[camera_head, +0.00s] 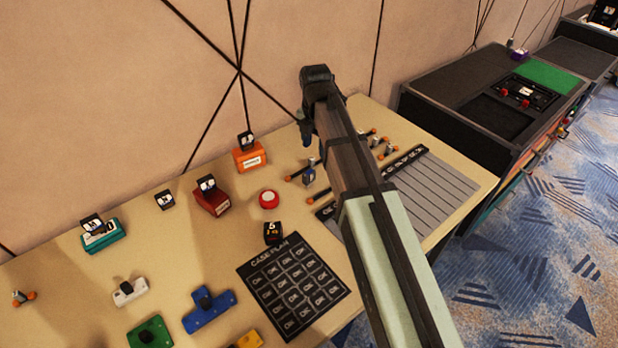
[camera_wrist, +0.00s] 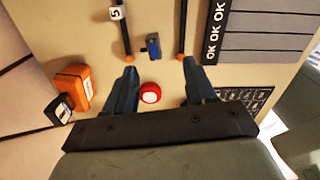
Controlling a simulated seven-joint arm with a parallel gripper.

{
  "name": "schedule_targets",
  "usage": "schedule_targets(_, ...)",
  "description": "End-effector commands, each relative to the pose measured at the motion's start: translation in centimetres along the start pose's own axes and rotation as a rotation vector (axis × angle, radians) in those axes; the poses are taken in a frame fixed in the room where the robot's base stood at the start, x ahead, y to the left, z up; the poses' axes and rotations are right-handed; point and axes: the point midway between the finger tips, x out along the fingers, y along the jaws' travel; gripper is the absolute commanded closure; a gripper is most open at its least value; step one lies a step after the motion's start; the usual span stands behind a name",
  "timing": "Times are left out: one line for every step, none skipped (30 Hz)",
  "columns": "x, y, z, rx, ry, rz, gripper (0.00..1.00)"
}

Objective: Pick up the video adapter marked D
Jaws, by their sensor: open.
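Several small black pieces with white labels could be video adapters, but their letters are too small to read, so I cannot tell which is D.
A red round button (camera_head: 269,199) and a black numbered cube (camera_head: 273,231) are near the table middle. A black case plan mat (camera_head: 292,285) lies at the front. Blue, green, white and yellow blocks stand front left. A patterned wall borders the back.

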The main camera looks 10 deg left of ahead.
Motion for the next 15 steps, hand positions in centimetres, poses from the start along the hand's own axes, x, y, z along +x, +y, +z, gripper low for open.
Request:
schedule_targets(0.1,0.3,-0.6,-0.014,0.009,-0.001,0.45)
schedule_targets(0.2,0.4,-0.8,-0.019,0.012,-0.002,0.45)
schedule_targets(0.4,0.5,-0.9,-0.023,0.016,-0.003,0.45)
schedule_targets(0.6,0.5,-1.0,-0.025,0.017,-0.003,0.45)
schedule_targets(0.8,0.5,-1.1,-0.026,0.018,-0.003,0.45)
schedule_targets(1.2,0.5,-1.1,-0.027,0.019,-0.003,0.45)
schedule_targets(1.6,0.5,-1.1,-0.026,0.019,-0.003,0.45)
schedule_targets(2.1,0.5,-1.1,-0.026,0.018,-0.003,0.45)
schedule_targets(2.7,0.5,-1.1,-0.026,0.018,-0.003,0.45)
schedule_targets(3.2,0.5,-1.1,-0.025,0.019,-0.004,0.45)
schedule_targets(3.6,0.5,-1.1,-0.025,0.018,-0.004,0.45)
schedule_targets(4.2,0.5,-1.1,-0.025,0.018,-0.003,0.45)
schedule_targets(4.7,0.5,-1.1,-0.025,0.018,-0.003,0.45)
schedule_targets(5.2,0.5,-1.1,-0.025,0.018,-0.004,0.45)
schedule_targets(5.7,0.5,-1.1,-0.025,0.018,-0.004,0.45)
